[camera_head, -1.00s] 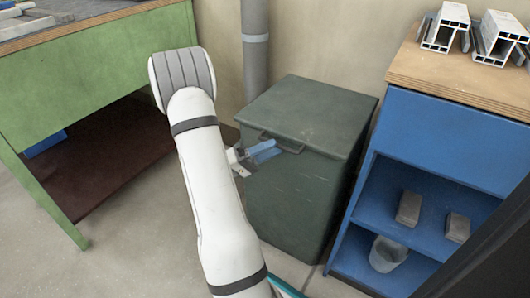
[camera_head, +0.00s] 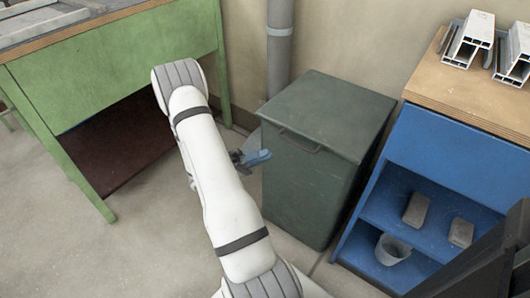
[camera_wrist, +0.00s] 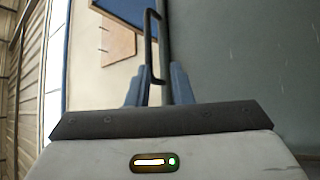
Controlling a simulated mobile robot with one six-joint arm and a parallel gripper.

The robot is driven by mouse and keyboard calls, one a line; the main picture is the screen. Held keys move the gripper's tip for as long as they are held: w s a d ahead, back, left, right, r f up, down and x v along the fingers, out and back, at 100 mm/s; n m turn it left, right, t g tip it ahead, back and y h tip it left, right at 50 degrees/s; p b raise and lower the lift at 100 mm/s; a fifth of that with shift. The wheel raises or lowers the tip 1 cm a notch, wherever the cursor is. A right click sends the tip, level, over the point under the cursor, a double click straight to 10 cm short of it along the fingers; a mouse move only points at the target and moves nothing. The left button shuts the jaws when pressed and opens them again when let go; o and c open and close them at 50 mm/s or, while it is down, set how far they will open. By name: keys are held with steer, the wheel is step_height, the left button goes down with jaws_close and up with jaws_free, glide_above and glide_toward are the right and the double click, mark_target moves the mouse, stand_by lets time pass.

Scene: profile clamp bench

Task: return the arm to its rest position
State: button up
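My arm reaches across the head view, and my gripper (camera_head: 266,156) shows beyond it, partly hidden by the arm. In the wrist view, the two blue fingers of my gripper (camera_wrist: 157,85) stand apart with nothing clearly held between them. A dark bar handle (camera_wrist: 149,40) shows beyond and between the fingertips in that picture, standing off a grey-green face. The dark green bin (camera_head: 310,185) stands just right of my gripper in the head view, with its lid shut and a handle (camera_head: 290,141) at the lid's front edge.
A green workbench (camera_head: 120,70) with a dark lower shelf stands at the left. A blue cabinet (camera_head: 450,150) stands at the right, with pale metal profiles (camera_head: 468,38) on top and grey blocks (camera_head: 416,210) and a bucket (camera_head: 392,250) on its shelves. A grey pipe (camera_head: 279,45) runs behind the bin.

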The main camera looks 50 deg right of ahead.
stand_by(0.4)
steer(key=a+r+n+t+y+p, duration=0.4)
steer(key=a+r+p, duration=0.5)
steer(key=r, duration=0.6)
steer(key=s+a+r+n+t+y+p, duration=0.1)
steer(key=a+r+n+t+y+p, duration=0.4)
steer(key=r+p, duration=0.8)
steer(key=s+a+r+n+t+y+p, duration=0.1)
steer(key=a+r+n+t+y+p, duration=0.3)
steer(key=a+r, duration=1.1)
step_height(320, 180, up, 4)
steer(key=t+y+p, duration=0.3)
steer(key=t+p, duration=0.2)
steer(key=p, duration=0.2)
steer(key=shift+a, duration=0.15)
